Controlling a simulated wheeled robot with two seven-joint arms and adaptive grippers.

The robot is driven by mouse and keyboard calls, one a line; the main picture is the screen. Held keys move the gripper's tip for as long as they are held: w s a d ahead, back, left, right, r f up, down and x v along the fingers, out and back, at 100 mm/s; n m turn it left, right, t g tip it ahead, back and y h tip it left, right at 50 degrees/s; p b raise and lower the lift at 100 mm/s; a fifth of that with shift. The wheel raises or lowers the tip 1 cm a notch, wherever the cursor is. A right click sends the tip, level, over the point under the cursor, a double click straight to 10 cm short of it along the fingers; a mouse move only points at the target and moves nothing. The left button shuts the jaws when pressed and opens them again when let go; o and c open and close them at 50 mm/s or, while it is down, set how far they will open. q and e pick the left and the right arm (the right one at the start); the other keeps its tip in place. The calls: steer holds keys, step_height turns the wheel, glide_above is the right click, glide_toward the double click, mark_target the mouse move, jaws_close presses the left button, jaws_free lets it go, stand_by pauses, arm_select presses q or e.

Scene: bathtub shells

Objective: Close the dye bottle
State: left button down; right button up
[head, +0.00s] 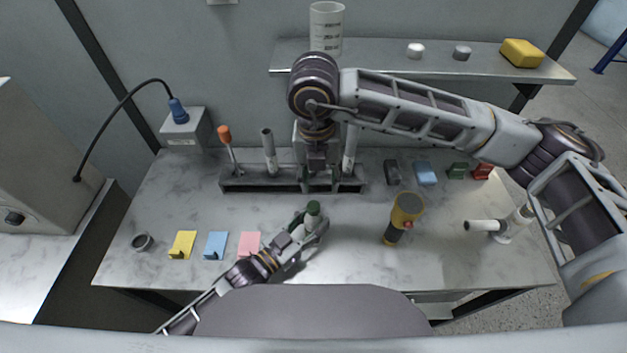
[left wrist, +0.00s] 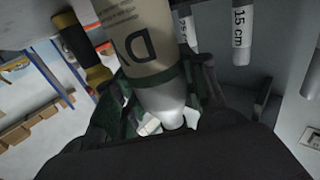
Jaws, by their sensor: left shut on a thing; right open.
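The dye bottle (head: 313,208) shows a dark green top in the head view, near the middle of the table. Its pale label with large letters fills the upper middle of the left wrist view (left wrist: 140,35), above a dark green band. My left gripper (head: 312,225) is shut on the bottle. Whether a cap sits on it, I cannot tell. My right gripper (head: 317,178) is open and points down over the rack, behind the bottle and apart from it. Its fingertips are hard to make out against the rack.
The rack (head: 235,186) holds an orange-handled tool (head: 225,137) and grey tubes (head: 268,148). A white cap-like piece (head: 415,50) and a grey one (head: 462,53) lie on the shelf (head: 385,62). Table between bottle and torch is clear.

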mark_target(314, 205)
steer(key=n, duration=0.5)
steer(key=shift+s+a+f+n, duration=0.1)
steer(key=shift+s+a+n, duration=0.1)
steer(key=shift+s+n, duration=0.15)
steer(key=n, duration=0.5)
steer(key=shift+s+a+n+g, duration=0.15)
steer(key=shift+a+n+g, duration=0.05)
steer(key=shift+n+g, duration=0.1)
steer(key=n, duration=0.5)
steer(key=shift+s+a+n+y, duration=0.1)
steer(key=shift+a+n+y, duration=0.1)
steer(key=shift+n+y, duration=0.1)
steer(key=n, duration=0.6)
steer(key=shift+f, duration=0.1)
steer(key=shift+f, duration=3.95)
